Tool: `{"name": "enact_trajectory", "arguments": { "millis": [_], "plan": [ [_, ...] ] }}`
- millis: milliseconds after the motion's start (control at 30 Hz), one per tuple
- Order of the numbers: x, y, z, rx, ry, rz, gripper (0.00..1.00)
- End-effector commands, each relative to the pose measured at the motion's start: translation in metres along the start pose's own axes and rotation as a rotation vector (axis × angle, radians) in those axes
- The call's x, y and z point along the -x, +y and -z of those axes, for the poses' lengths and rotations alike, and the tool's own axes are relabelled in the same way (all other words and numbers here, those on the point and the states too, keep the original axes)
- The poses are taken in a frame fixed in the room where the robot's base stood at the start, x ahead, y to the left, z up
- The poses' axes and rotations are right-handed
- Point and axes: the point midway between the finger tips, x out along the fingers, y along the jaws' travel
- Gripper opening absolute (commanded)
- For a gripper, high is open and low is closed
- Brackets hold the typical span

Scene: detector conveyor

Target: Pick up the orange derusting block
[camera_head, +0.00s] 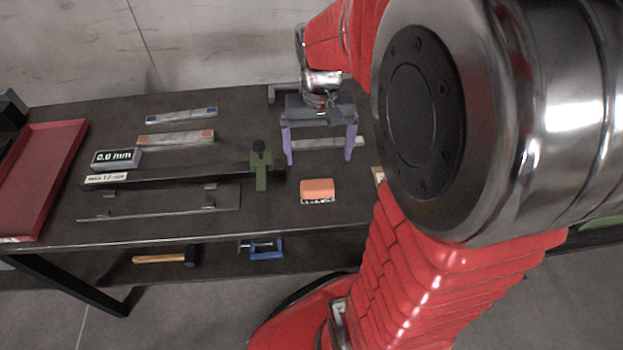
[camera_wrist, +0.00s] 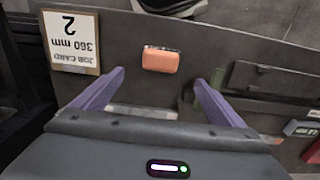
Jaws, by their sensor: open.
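The orange derusting block (camera_head: 317,188) lies on the dark table near its front edge, with a pale lower side facing the front. It also shows in the wrist view (camera_wrist: 160,60), ahead of and between my fingertips. My gripper (camera_head: 320,158) has two purple fingers spread wide with nothing between them. In the head view it is above the table, behind the block. In the wrist view my gripper (camera_wrist: 161,77) is apart from the block.
A green clamp-like piece (camera_head: 261,168) on a dark bar stands left of the block. A job card (camera_wrist: 73,40) lies on its other side. A red tray (camera_head: 42,180), a 0.0 mm display (camera_head: 116,158) and labelled strips (camera_head: 176,138) are at left. A hammer (camera_head: 165,258) and blue clamp (camera_head: 263,250) lie on the lower shelf.

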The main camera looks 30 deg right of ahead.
Motion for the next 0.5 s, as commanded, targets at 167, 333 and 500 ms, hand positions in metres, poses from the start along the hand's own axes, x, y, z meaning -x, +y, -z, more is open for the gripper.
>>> {"name": "enact_trajectory", "arguments": {
  "millis": [167, 333, 500],
  "plan": [
    [-0.024, 0.0, -0.001, 0.0, -0.004, 0.0, 0.92],
    [-0.051, 0.0, -0.001, 0.001, -0.005, 0.0, 0.92],
    [-0.073, 0.0, -0.001, 0.001, -0.004, 0.0, 0.92]
  ]
}}
